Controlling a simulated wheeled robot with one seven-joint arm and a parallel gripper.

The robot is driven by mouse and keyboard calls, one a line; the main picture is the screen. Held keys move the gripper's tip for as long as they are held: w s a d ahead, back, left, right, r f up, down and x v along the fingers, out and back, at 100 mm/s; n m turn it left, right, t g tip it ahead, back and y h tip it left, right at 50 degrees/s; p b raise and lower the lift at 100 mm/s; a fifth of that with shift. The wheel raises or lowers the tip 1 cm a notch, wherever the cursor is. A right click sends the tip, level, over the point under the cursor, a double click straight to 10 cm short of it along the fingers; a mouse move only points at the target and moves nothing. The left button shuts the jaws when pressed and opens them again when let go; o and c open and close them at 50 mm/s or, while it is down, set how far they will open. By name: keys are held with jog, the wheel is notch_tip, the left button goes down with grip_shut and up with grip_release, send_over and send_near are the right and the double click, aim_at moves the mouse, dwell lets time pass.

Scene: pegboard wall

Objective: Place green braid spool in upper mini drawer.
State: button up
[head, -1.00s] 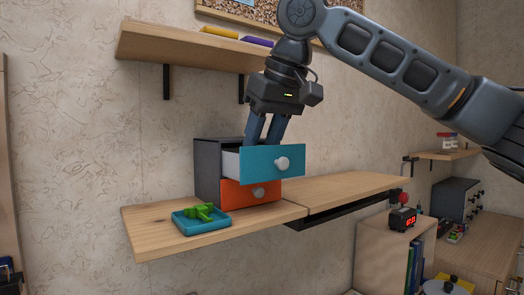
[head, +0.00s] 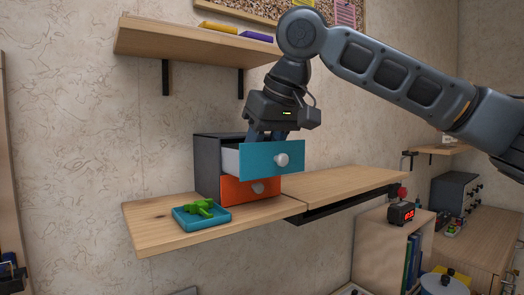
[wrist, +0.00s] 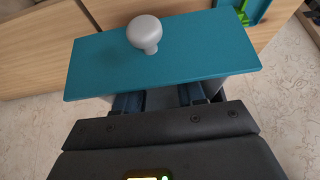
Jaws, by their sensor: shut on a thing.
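The upper mini drawer (head: 262,158) has a teal front with a white knob and is pulled open from its dark cabinet (head: 207,165). My gripper (head: 268,136) points down into it, with the fingertips behind the teal front. In the wrist view my gripper (wrist: 162,103) has its two fingers apart, just behind the drawer front (wrist: 160,62). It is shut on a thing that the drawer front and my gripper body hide. No green braid spool can be made out between the fingers.
The orange lower drawer (head: 250,189) is shut. A small teal tray (head: 203,223) with a green object (head: 200,208) stands on the wooden shelf (head: 155,228), left of the cabinet. An upper shelf (head: 190,42) hangs above on the left. The right shelf (head: 345,186) is clear.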

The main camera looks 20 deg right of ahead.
jog(key=o, duration=1.1)
jog(key=shift+s+f, duration=0.1)
jog(key=shift+f, duration=0.7)
jog(key=shift+d, duration=0.1)
jog(key=shift+r, duration=0.65)
jog(key=b+v, duration=0.1)
jog(key=v, duration=1.1)
jog(key=shift+w+r, duration=0.2)
jog(key=shift+r, duration=0.1)
